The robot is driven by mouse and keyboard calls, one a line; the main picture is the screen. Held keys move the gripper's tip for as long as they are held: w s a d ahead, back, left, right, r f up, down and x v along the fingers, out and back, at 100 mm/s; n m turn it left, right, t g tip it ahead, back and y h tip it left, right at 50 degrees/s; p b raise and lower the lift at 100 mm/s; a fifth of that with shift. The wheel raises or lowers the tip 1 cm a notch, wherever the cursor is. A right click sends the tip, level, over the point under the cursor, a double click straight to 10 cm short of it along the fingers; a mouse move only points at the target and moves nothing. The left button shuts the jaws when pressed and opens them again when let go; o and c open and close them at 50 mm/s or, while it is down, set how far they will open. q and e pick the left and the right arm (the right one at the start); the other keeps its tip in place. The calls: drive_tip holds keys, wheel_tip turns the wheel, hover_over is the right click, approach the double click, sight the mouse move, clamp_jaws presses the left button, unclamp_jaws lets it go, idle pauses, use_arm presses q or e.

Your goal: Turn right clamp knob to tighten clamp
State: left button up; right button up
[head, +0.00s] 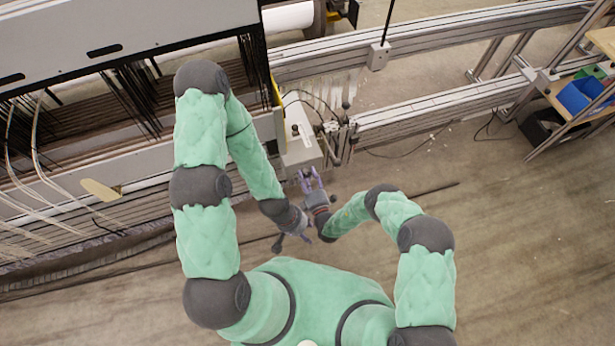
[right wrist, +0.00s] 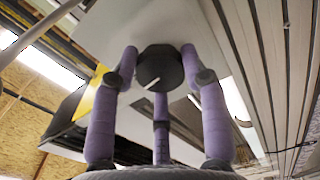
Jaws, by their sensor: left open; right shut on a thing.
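The clamp knob (right wrist: 158,70) is a black round knob with a white line on its face. In the right wrist view the purple fingers of my right gripper (right wrist: 160,75) close around it from the sides and below. In the head view my right gripper (head: 310,176) reaches up to the end of the pale machine housing (head: 301,155); I cannot make out the knob there. My left gripper (head: 291,240) is open and hangs just below and left of the right one, partly hidden by its own wrist. It touches no visible part of the machine.
The loom (head: 120,35) with dark warp threads fills the upper left. Metal rails (head: 430,105) run to the right. A wooden shelf with blue bins (head: 580,95) stands at the far right. The floor (head: 520,250) at lower right is clear.

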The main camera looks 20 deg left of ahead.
drive_tip(key=shift+w+d+r+m, duration=0.1)
drive_tip(key=shift+w+d+m, duration=0.2)
drive_tip(key=shift+m, duration=0.4)
drive_tip(key=o, duration=1.1)
drive_tip(key=shift+a, duration=0.1)
drive_tip(key=shift+s, duration=0.2)
drive_tip(key=v, duration=1.1)
drive_tip(key=shift+s+d, duration=0.25)
